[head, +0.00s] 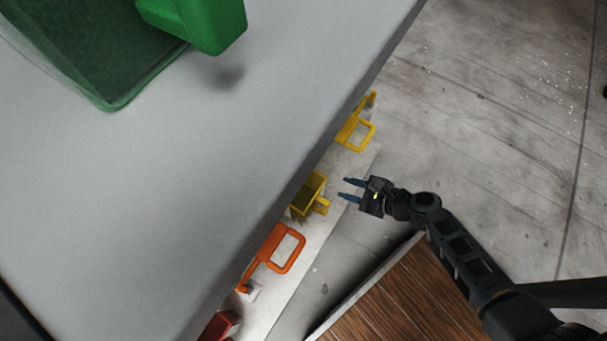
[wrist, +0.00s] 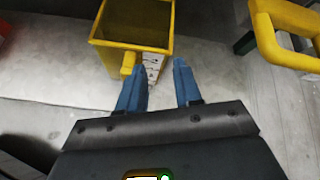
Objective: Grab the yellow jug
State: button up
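The yellow jug (head: 308,193) is an open-topped, square container on the pale shelf beside the grey tabletop. In the wrist view the jug (wrist: 133,27) is ahead of the fingers, with its handle (wrist: 128,64) facing me. My gripper (head: 344,188) is open and empty, to the right of the jug in the head view. In the wrist view my gripper (wrist: 160,65) has two blue fingers apart. The left fingertip is close to the handle, which lies slightly left of the gap; I cannot tell if they touch.
Another yellow handled object (head: 356,130) is further along the shelf; its handle (wrist: 283,38) is at right in the wrist view. An orange handled object (head: 271,256) and a red one (head: 220,326) are nearer. The grey tabletop (head: 190,170) edge runs alongside. Floor is open at right.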

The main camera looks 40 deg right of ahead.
jog(key=shift+w+a+f+m+t+y+b, duration=0.25)
jog(key=shift+w+f+m+b, duration=0.55)
jog(key=shift+w, duration=1.2)
jog(key=shift+w+a+f+m+t+b, duration=0.5)
jog(key=shift+w+f+b, duration=0.6)
jog(key=shift+w, duration=0.9)
jog(key=shift+w+a+f+m+t+y+b, duration=0.2)
jog(key=shift+w+f+m+b, duration=0.65)
jog(key=shift+w, duration=1.15)
jog(key=shift+f, duration=0.1)
jog(key=shift+c, duration=0.2)
grip_shut()
